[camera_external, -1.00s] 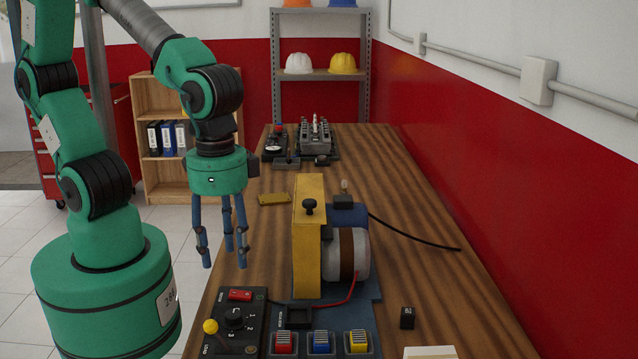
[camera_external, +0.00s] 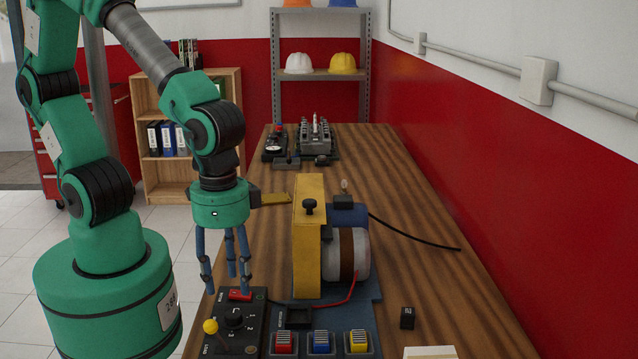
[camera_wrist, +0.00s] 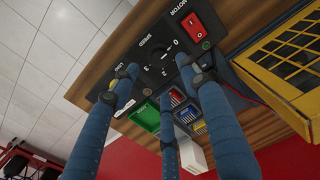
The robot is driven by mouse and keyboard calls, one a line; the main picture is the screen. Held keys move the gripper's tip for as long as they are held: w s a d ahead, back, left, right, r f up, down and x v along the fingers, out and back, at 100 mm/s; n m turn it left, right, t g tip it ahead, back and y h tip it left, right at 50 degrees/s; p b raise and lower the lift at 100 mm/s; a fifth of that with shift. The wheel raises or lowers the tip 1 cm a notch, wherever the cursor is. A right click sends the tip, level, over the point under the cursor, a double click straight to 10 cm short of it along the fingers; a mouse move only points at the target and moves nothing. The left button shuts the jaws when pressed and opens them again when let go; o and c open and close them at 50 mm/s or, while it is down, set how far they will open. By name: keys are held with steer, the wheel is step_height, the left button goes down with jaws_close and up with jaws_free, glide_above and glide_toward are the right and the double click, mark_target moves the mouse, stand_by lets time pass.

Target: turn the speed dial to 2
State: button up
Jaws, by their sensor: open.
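The black control panel (camera_external: 253,337) lies at the near left of the bench. Its round black speed dial (camera_external: 234,319) has numbers printed beside it; I cannot tell its setting for sure. In the wrist view the dial (camera_wrist: 157,54) shows just beyond my fingertips, near the word SPEED, with part of the panel hidden by the fingers. My gripper (camera_external: 228,284) has three blue fingers, spread open and empty, pointing down above the far edge of the panel. It is apart from the dial, which sits nearer the camera.
On the panel are a red motor switch (camera_external: 240,295) and a yellow-tipped load lever (camera_external: 211,327). A yellow guard (camera_external: 309,240) and motor (camera_external: 346,255) stand right of my gripper. Red, blue (camera_external: 321,342) and yellow blocks sit in front. A small black block (camera_external: 407,318) lies right.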

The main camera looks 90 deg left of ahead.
mark_target(233, 314)
step_height(233, 314, down, 8)
steer(key=shift+b, duration=1.05)
steer(key=shift+c, duration=0.5)
steer(key=c, duration=1.1)
